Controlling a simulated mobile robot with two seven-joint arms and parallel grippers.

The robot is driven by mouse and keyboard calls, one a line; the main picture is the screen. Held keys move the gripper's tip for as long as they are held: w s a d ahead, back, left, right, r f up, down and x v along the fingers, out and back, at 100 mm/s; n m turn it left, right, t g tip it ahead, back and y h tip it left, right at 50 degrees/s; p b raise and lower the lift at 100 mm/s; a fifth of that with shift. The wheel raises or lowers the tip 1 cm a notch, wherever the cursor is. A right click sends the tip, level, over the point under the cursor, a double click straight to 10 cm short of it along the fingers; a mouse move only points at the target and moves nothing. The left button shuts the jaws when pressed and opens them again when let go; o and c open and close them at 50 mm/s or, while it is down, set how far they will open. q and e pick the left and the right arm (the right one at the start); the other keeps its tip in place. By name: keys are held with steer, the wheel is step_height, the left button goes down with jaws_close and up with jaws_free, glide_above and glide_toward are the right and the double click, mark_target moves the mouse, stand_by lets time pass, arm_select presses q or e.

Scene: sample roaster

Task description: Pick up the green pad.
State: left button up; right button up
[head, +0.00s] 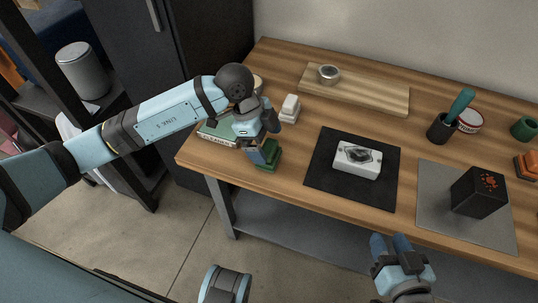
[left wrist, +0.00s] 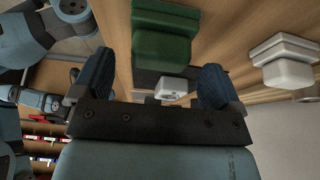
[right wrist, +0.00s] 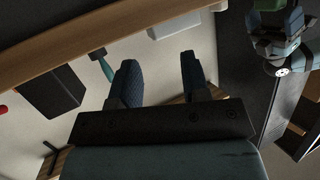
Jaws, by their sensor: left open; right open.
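The green pad (head: 270,158), a stepped green block, stands near the table's front left edge in the head view. It also shows at the top of the left wrist view (left wrist: 163,40). My left gripper (head: 264,140) is open and close beside the pad, partly hiding it in the head view. In the left wrist view the pad lies beyond the gap between the open fingers (left wrist: 155,78), with nothing held. Whether a finger touches it I cannot tell. My right gripper (head: 390,243) is open and empty in front of the table's front edge.
A similar white pad (head: 290,108) stands behind the green one. A green book (head: 217,133) lies to its left, partly under my left arm. A black mat (head: 325,190) with a white device (head: 357,160) is to the right, and a black box (head: 478,192) stands farther right.

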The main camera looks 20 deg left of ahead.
mark_target(269, 145)
arm_select(q)
steer(key=shift+x, duration=1.15)
steer(key=c, duration=1.1)
steer(key=shift+r, duration=0.5)
steer(key=shift+c, duration=0.2)
step_height(269, 145, up, 8)
steer(key=shift+r+p, duration=0.1)
steer(key=shift+p, duration=1.1)
step_height(269, 145, up, 11)
steer(key=p, duration=0.2)
arm_select(e)
steer(key=shift+s+d+f+g+h, duration=0.4)
steer(key=shift+d+f+g, duration=0.1)
steer(key=shift+f, duration=0.1)
steer(key=shift+s+d+f+g+h, duration=0.35)
steer(key=shift+d+f+g, duration=0.1)
steer(key=shift+f, duration=0.15)
